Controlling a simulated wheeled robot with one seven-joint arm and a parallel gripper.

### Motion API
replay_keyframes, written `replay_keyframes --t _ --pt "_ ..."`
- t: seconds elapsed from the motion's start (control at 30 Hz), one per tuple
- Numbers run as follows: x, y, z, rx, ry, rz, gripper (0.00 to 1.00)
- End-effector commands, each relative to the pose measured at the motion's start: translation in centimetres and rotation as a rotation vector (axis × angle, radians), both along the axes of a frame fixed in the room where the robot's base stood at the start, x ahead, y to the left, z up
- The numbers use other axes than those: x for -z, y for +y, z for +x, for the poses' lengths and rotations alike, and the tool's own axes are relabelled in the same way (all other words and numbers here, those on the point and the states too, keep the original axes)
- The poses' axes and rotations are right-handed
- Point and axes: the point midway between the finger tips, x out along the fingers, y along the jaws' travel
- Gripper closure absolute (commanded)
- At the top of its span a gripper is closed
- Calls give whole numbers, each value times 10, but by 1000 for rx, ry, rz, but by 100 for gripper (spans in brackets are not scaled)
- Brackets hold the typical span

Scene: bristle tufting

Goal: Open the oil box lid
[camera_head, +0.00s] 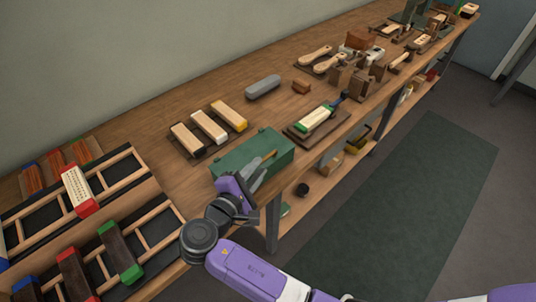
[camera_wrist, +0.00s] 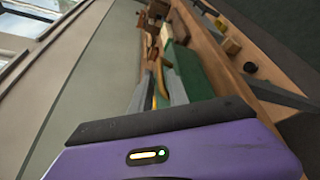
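The oil box appears to be the green box (camera_head: 235,162) at the front edge of the workbench, with its lid down in the head view. It also shows in the wrist view (camera_wrist: 192,72), just beyond my fingers. My gripper (camera_head: 263,172) is at the front side of the box, close to its upper front edge. I cannot tell whether it touches. In the wrist view its grey fingers (camera_wrist: 158,88) point at the box, with a thin yellow-orange strip between them. Whether the fingers are apart or closed on something is unclear. My wrist hides the box's lower left front.
Three brush blocks (camera_head: 210,127) lie on a board behind the box. A green-and-cream brush (camera_head: 316,118) lies on a board to its right. Wooden racks with brushes (camera_head: 80,200) fill the bench's left. A grey block (camera_head: 263,87) stands behind. The floor mat (camera_head: 400,210) is clear.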

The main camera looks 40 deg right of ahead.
Motion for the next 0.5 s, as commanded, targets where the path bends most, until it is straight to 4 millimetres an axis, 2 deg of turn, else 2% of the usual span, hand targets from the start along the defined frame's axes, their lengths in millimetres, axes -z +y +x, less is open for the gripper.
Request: replay_keyframes --t 0.23,0.5 --pt "8 -37 12 4 0 1 79" --pt "13 -55 19 1 0 0 79"
